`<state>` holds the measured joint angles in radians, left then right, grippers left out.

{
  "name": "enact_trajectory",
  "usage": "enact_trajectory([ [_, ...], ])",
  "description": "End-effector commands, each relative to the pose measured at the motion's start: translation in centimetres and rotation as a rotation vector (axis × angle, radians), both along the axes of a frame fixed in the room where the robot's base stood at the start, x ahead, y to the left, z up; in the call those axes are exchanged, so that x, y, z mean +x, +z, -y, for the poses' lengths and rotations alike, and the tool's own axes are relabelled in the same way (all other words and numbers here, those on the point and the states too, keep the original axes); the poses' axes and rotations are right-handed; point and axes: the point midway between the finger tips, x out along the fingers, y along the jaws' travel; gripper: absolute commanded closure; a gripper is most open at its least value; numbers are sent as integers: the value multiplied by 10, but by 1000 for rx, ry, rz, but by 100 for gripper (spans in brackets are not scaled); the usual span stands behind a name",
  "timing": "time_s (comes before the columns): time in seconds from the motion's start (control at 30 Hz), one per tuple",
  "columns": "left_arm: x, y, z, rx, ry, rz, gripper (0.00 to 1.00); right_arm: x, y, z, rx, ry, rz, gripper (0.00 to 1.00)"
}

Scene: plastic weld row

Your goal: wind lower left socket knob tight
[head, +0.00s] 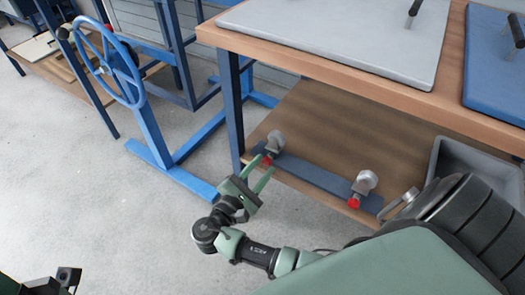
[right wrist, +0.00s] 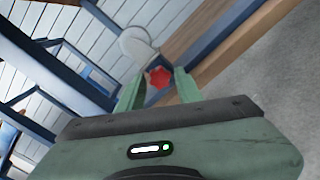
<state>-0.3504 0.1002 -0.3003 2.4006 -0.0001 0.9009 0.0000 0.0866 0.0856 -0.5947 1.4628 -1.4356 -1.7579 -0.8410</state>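The lower left socket stands at the left end of a blue rail (head: 315,178) on the lower shelf. It has a grey round head (head: 275,140) and a red knob (head: 267,159). My right gripper (head: 260,168) is open, its two green fingers pointing at this knob. In the right wrist view the red knob (right wrist: 159,77) shows between the fingertips of my right gripper (right wrist: 158,82), with gaps beside it; I cannot tell whether either finger touches. A dark part of my left gripper (head: 68,278) shows at the bottom left corner, far from the rail.
A second socket (head: 364,183) with a red knob (head: 353,202) is at the rail's right end. A grey bin (head: 470,165) stands right of it. The tabletop (head: 300,65) overhangs the shelf. A blue handwheel stand (head: 150,125) is at left; the floor between is clear.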

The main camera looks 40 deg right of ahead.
Motion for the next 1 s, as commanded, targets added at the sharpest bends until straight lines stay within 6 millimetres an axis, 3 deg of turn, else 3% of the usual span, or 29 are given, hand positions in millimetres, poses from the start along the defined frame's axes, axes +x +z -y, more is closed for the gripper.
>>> enact_trajectory([
  [0.37,0,-3,0,1,0,-2,64,3,0,7,0,1,0,65],
  [0.5,0,-3,0,1,0,-2,64,3,0,7,1,1,0,100],
  [1.0,1,11,0,1,0,-3,64,3,3,7,-16,0,-43,100],
])
